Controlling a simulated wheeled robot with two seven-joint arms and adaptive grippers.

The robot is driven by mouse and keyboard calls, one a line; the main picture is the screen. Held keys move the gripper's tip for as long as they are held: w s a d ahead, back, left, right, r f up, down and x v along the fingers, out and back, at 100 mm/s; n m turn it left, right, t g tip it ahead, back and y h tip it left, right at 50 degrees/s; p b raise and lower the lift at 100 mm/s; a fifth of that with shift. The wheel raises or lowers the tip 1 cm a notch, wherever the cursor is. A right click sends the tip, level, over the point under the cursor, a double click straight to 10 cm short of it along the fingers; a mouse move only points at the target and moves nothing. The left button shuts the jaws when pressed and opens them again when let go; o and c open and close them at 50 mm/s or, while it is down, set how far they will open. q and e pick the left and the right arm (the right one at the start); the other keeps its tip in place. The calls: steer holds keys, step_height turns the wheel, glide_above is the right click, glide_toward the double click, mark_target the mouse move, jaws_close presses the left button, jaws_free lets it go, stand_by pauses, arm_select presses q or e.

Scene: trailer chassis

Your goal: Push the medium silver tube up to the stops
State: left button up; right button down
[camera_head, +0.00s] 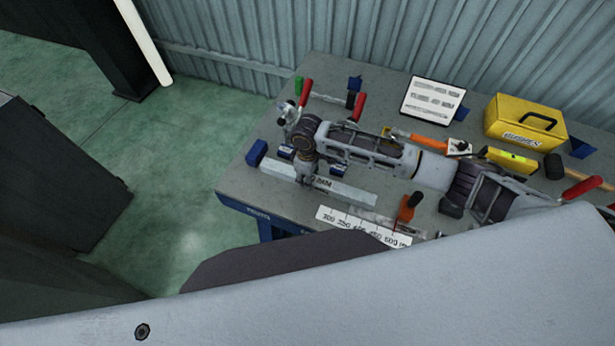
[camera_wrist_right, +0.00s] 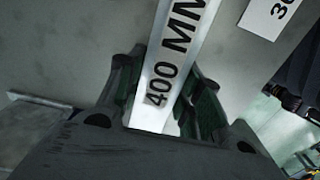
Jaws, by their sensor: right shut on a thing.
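The silver tube (camera_head: 345,190), a square bar marked "400 MM", lies along the front left part of the workbench. My right gripper (camera_head: 308,182) points down onto it, left of its middle. In the right wrist view the tube (camera_wrist_right: 178,55) runs between the dark fingers of my right gripper (camera_wrist_right: 165,95), which is shut on it. A blue block (camera_head: 256,153), possibly a stop, stands near the tube's left end. I cannot tell whether they touch. My left gripper is not in view.
A printed length scale (camera_head: 365,226) lies in front of the tube. Clamps with red handles (camera_head: 360,105) stand behind my right arm. A yellow toolbox (camera_head: 525,122), a white sheet (camera_head: 432,100) and an orange-handled tool (camera_head: 407,207) are also on the workbench (camera_head: 240,180).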

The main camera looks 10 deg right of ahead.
steer(key=shift+w+a, duration=0.65)
steer(key=shift+a, duration=0.25)
stand_by(0.9)
steer(key=c, duration=0.9)
jaws_free()
step_height(320, 180, up, 12)
steer(key=shift+s, duration=0.1)
stand_by(0.6)
